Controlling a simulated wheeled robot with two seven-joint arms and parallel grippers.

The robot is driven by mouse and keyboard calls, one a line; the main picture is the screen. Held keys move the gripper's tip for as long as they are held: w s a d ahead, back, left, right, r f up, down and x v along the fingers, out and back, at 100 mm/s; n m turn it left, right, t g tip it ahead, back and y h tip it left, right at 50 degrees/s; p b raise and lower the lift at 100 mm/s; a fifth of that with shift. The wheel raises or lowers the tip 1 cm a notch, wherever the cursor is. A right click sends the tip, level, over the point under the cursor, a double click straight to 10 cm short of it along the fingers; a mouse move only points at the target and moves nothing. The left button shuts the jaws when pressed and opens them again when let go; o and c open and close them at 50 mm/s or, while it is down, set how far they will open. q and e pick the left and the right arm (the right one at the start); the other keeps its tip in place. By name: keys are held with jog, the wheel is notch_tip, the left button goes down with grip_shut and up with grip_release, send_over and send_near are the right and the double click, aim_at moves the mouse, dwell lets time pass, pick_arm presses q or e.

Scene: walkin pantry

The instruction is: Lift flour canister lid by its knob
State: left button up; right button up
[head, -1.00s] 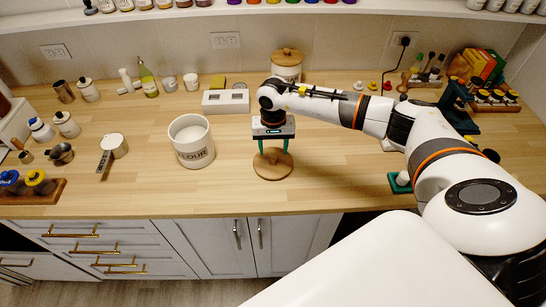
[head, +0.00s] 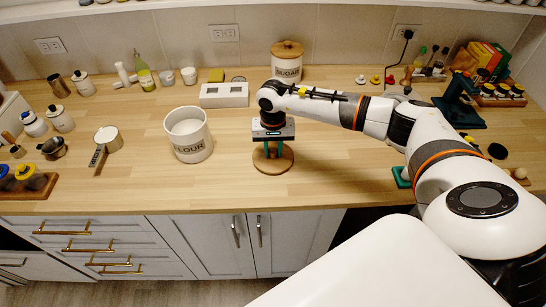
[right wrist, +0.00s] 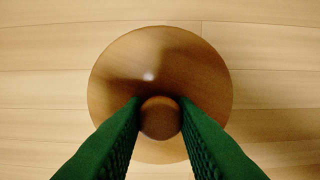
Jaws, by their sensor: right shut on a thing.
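The round wooden lid (head: 287,165) lies flat on the counter to the right of the flour canister. In the right wrist view the lid (right wrist: 160,55) is a brown disc with a round knob (right wrist: 160,118) near its middle. My right gripper (head: 272,152) points straight down over the lid, its green fingers shut on the knob. In the right wrist view the fingers (right wrist: 160,112) flank the knob on both sides. The white flour canister (head: 190,150) stands open, with pale contents inside. My left gripper is not in view.
A dark green stand (head: 459,112) is at the right. The counter around the lid is clear.

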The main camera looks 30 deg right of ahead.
aim_at(273, 150)
jog(key=shift+r, duration=0.1)
dwell(0.3)
jog(key=shift+r+p, duration=0.85)
jog(key=shift+r, duration=1.1)
